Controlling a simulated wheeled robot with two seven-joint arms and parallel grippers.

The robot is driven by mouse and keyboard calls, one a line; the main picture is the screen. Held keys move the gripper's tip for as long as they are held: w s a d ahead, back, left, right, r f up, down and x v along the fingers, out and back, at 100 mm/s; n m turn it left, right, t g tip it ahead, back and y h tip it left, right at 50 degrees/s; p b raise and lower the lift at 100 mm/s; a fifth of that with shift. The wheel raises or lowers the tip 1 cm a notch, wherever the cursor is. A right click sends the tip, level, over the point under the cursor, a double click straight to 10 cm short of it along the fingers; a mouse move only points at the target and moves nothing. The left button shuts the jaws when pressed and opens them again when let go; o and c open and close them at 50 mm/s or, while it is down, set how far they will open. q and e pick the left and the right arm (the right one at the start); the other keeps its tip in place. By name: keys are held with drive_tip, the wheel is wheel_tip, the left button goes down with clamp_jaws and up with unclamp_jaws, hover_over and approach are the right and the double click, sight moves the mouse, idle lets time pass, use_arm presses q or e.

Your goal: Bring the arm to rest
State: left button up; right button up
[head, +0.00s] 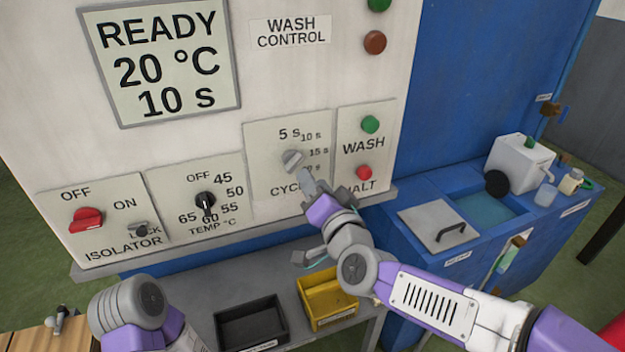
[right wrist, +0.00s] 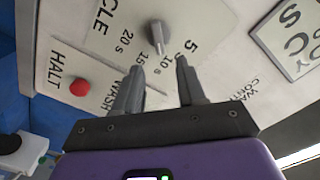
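My right arm reaches from the lower right to the wash control panel (head: 250,60) in the head view. Its gripper (head: 308,180) is in front of the cycle dial, overlapping the dial's lower right side. In the right wrist view the two fingers (right wrist: 160,72) are apart with nothing between them. The grey cycle knob (right wrist: 158,38) lies just beyond the fingertips; it also shows in the head view (head: 292,160). I cannot tell whether a finger touches it. My left arm (head: 135,310) shows at the bottom left; its gripper is out of view.
The display (head: 165,55) reads READY, 20 °C, 10 s. The red halt button (head: 364,173) is close right of the right gripper. Below are a black bin (head: 250,325) and a yellow bin (head: 328,298). A blue sink unit (head: 395,250) stands at the right.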

drive_tip(key=d+f+n+g+h+p, duration=0.15)
drive_tip(key=f+g, duration=0.25)
drive_tip(key=f, duration=1.1)
drive_tip(key=d+f+g, duration=0.2)
drive_tip(key=f+g, duration=0.1)
drive_tip(key=f, duration=1.3)
drive_tip(key=s+d+f+n+g+p, duration=0.1)
drive_tip(key=s+f+g, duration=0.8)
drive_tip(key=s+f, duration=1.3)
drive_tip(key=shift+s+d+g, duration=0.4)
drive_tip(key=shift+s+d, duration=0.25)
drive_tip(key=shift+d, duration=0.25)
drive_tip(key=shift+f, duration=0.1)
